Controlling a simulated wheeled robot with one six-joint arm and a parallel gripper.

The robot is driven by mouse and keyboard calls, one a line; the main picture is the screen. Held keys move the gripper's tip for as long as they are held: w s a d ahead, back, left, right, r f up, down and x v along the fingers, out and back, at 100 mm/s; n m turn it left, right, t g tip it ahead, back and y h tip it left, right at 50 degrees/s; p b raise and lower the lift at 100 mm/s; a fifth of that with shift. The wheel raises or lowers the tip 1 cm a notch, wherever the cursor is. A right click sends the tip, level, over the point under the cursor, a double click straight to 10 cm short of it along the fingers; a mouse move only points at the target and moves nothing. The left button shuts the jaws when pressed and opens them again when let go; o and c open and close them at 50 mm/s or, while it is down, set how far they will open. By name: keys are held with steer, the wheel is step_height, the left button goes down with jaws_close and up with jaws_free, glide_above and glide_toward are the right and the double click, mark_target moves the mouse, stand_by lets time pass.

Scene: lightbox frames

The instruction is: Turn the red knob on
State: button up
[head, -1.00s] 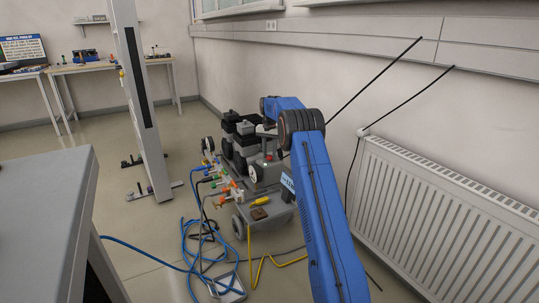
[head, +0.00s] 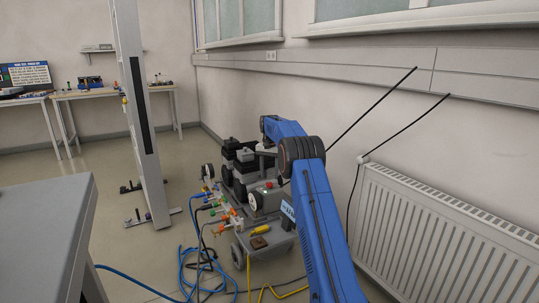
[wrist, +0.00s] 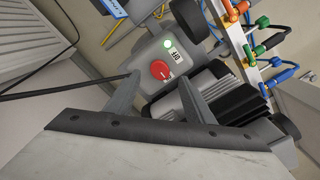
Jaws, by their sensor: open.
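The red knob (wrist: 160,70) is round and sits on a grey box (wrist: 147,50) in the wrist view. Beside it are a lit green lamp (wrist: 168,44) and a label (wrist: 175,56) that seems to read OFF. My gripper (wrist: 158,84) is open, with one finger on each side of the knob. The knob lies between the fingertips, and I cannot tell whether they touch it. In the head view the grey box (head: 266,199) stands on a wheeled cart (head: 262,243), with a small red spot on top.
Coloured valves and hoses (wrist: 262,38) line the cart's side. Blue and yellow hoses (head: 188,270) lie loose on the floor. A white radiator (head: 425,235) stands along the right wall. A grey table (head: 45,225) is at the left.

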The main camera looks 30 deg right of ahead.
mark_target(269, 184)
step_height(269, 184, up, 13)
steer(key=shift+f, duration=0.15)
stand_by(0.7)
steer(key=s+a+r+n+t, duration=0.1)
steer(key=s+a+r+n, duration=0.1)
steer(key=s+a+r, duration=0.7)
steer(key=s+a+r+n+t, duration=0.1)
steer(key=s+a+r, duration=0.5)
steer(key=s, duration=0.6)
steer(key=s+a+n+t, duration=0.1)
steer(key=s+a, duration=0.2)
steer(key=s, duration=0.7)
steer(key=s+a+n, duration=0.2)
steer(key=s+a, duration=0.1)
steer(key=s, duration=0.6)
steer(key=s+a+f+n, duration=0.1)
steer(key=s+a+f, duration=0.1)
steer(key=s+f, duration=0.4)
steer(key=s+a+f+n+t, duration=0.1)
steer(key=s+f, duration=0.5)
steer(key=s, duration=0.7)
steer(key=s+a+f, duration=0.2)
steer(key=s+f, duration=0.4)
steer(key=s, duration=0.3)
steer(key=shift+s+a+f+n+t, duration=0.2)
steer(key=shift+s+a+n+t, duration=0.1)
steer(key=shift+s+n+t, duration=0.1)
